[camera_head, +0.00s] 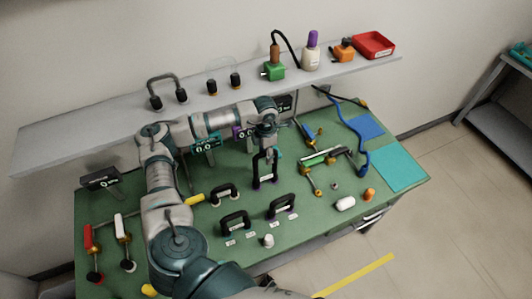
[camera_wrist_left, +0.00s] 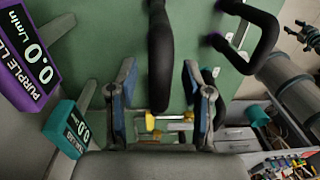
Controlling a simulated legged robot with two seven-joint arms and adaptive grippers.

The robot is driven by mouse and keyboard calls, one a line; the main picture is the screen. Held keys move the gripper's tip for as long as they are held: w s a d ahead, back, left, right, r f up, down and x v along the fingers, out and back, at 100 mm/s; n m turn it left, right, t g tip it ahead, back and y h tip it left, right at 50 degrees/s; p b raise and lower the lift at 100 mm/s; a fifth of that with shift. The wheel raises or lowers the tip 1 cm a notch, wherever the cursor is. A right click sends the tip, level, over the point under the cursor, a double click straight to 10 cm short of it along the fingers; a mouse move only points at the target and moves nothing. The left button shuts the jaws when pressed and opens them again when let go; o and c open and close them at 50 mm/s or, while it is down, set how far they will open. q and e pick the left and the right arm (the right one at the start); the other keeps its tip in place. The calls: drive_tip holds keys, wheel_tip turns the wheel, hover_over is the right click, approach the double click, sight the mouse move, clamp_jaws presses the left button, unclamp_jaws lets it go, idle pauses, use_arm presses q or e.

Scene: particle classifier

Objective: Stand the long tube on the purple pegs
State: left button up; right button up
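My left gripper (camera_head: 266,152) points down over the middle of the green bench. A tall black U-shaped tube (camera_head: 256,172), which looks like the long tube, is at its fingers. In the left wrist view the black tube (camera_wrist_left: 160,60) runs between the two fingers of the left gripper (camera_wrist_left: 158,80), with a gap on each side. Whether the tube's ends sit on pegs is hidden. Purple spots show at the ends of another black tube (camera_wrist_left: 262,30). A small gripper, apparently my right one (camera_wrist_left: 302,34), shows at the right edge, unclear.
Shorter black U-shaped tubes (camera_head: 235,218) stand around the bench (camera_head: 330,215). A purple display (camera_wrist_left: 25,60) and a teal display (camera_wrist_left: 68,130) are close to the left gripper. A shelf (camera_head: 110,118) with bottles is behind. Red-handled and blue parts lie at the sides.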

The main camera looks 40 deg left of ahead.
use_arm(q)
wheel_tip(320, 180, up, 12)
drive_tip(key=shift+w+a, duration=0.2)
drive_tip(key=shift+a, duration=0.05)
idle(0.3)
drive_tip(key=shift+f, duration=0.2)
idle(0.3)
